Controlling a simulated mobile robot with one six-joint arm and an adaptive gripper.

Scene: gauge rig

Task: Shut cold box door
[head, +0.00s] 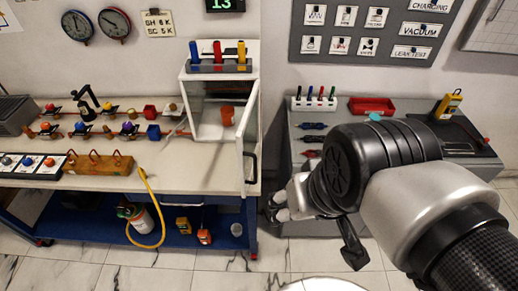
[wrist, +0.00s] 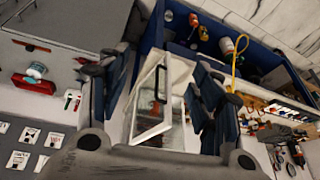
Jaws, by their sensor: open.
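The cold box (head: 208,122) is a white box on the left bench, with its front open. Its door (head: 248,130) has a white frame, a clear pane and a dark handle (head: 252,165), and stands swung out toward me on the right side. In the wrist view the door (wrist: 152,130) and its handle (wrist: 158,84) appear between my open fingers. My gripper (head: 277,205) is to the right of the door and lower in the head view, partly hidden by my wrist. In the wrist view my gripper (wrist: 161,72) is open, with nothing visibly held.
Colored-handled tools (head: 218,58) stand in a rack on the box top. A grey cabinet (head: 300,150) with a red tray (head: 371,106) stands right, across a narrow gap. A yellow hose (head: 148,205) hangs at the bench front.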

